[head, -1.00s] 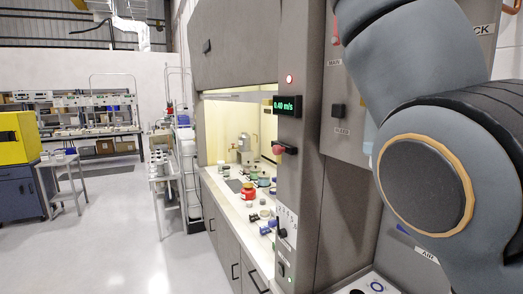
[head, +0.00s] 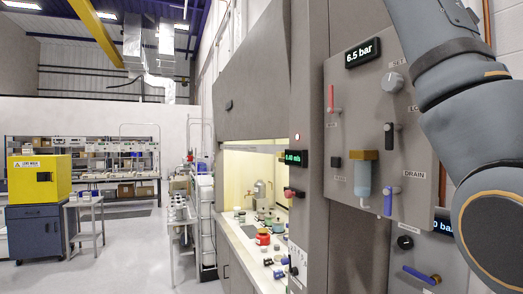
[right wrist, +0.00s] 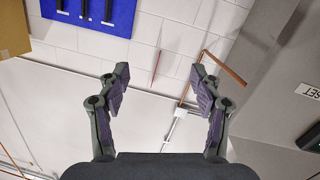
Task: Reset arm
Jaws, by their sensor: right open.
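My right gripper (right wrist: 161,95) shows in the right wrist view with its two fingers wide apart and nothing between them. Behind it are a white block wall and a copper pipe (right wrist: 225,68), which seem well clear of the fingertips. In the head view a grey arm of mine is raised along the right edge, in front of part of the grey control panel (head: 350,105). No gripper shows in the head view. My left gripper is in neither view.
The panel carries a 6.5 bar display (head: 362,53), a blue-handled drain valve (head: 389,200) and a clear filter bowl (head: 363,178). Left of it is a fume hood with a red jar (head: 262,237) on its worktop. A yellow cabinet (head: 38,177) stands far left.

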